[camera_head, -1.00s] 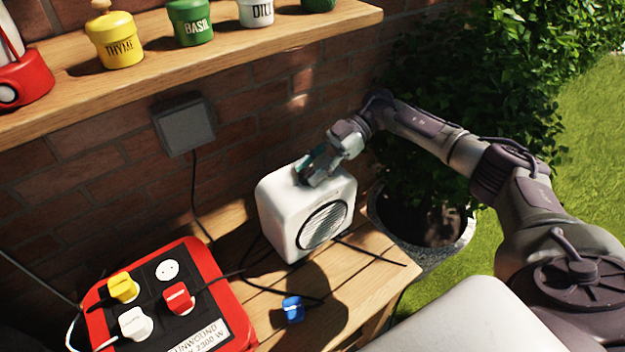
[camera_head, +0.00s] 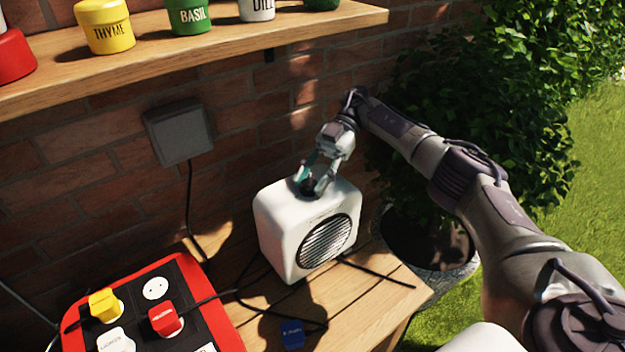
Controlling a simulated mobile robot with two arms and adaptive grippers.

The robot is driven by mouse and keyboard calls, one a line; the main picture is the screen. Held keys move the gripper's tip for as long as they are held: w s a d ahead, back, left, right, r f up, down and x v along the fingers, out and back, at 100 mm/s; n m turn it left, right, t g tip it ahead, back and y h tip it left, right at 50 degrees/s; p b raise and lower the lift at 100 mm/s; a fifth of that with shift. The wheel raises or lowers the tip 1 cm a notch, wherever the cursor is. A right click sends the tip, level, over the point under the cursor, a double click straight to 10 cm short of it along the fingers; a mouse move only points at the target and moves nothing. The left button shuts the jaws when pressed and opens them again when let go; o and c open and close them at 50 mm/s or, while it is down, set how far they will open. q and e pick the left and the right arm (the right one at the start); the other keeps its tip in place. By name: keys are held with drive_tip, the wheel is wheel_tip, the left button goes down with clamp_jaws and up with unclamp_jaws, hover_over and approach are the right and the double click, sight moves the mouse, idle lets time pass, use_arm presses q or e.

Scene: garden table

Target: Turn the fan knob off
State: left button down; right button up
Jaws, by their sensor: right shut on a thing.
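The white fan (camera_head: 281,229), a rounded box with a round dark grille on its front, stands on the wooden table. A small dark knob (camera_head: 308,187) sits on its top. My right gripper (camera_head: 312,187) reaches down from above with its fingers on either side of the knob and is shut on it. The fingers partly hide the knob, and I cannot read any marking on it. My left gripper is not in view.
A red power strip (camera_head: 222,318) with yellow, red and white plugs lies at the lower left. A blue plug (camera_head: 292,333) lies loose on the table (camera_head: 375,300). Cables run around the fan. A shelf (camera_head: 200,62) with herb pots is above, and a potted bush (camera_head: 440,130) stands at right.

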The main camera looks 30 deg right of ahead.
sight(313, 180)
drive_tip(key=o, duration=1.1)
drive_tip(key=shift+o, duration=0.2)
wheel_tip(313, 180, up, 10)
drive_tip(key=shift+r, duration=0.1)
